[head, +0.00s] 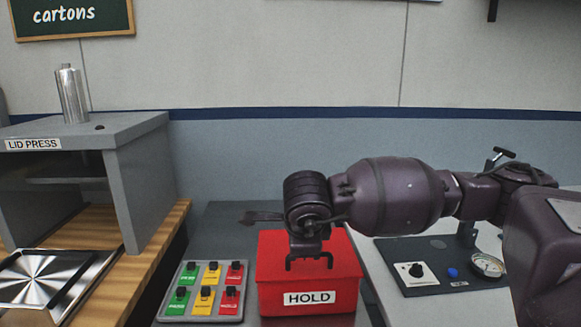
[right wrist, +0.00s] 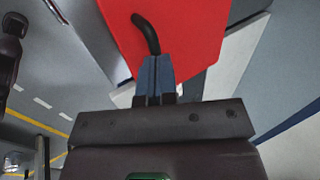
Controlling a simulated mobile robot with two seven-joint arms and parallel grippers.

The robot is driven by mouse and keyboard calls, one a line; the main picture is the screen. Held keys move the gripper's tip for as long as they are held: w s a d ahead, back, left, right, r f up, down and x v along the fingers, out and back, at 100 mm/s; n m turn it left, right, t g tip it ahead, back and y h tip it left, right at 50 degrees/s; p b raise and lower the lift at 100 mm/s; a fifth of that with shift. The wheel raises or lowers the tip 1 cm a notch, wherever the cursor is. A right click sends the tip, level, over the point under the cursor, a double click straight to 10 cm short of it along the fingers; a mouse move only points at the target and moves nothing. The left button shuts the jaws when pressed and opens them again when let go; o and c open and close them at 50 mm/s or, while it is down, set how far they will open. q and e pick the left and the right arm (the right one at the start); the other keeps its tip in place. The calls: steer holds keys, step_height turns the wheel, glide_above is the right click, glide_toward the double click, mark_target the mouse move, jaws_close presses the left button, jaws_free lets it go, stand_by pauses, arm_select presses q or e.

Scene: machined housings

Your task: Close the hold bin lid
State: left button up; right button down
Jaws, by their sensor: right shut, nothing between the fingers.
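The red hold bin (head: 309,299) with its "HOLD" label stands at the lower middle of the head view. Its red lid (head: 275,262) appears to lie flat on top, with a black handle (head: 310,256) near the front edge. My right wrist hangs over the lid and hides part of it. In the right wrist view, my right gripper (right wrist: 155,62) is shut and empty. Its fingertips are at one end of the black handle (right wrist: 147,33) on the red lid (right wrist: 188,38); I cannot tell whether they touch. My left gripper is not in view.
A panel with several green, yellow and red switches (head: 206,289) sits left of the bin. A grey lid press (head: 145,180) stands on a wooden bench (head: 150,262) further left. A plate with a knob and gauge (head: 440,275) lies to the right.

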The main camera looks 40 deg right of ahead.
steer(key=shift+s+a+f, duration=0.1)
steer(key=shift+s+f, duration=0.05)
steer(key=shift+f, duration=0.3)
steer(key=shift+s+a+f, duration=0.1)
steer(key=shift+f, duration=0.35)
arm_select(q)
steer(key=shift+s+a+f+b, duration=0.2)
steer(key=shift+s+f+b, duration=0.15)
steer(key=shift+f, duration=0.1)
arm_select(e)
steer(key=shift+s+f, duration=0.1)
steer(key=shift+f, duration=0.05)
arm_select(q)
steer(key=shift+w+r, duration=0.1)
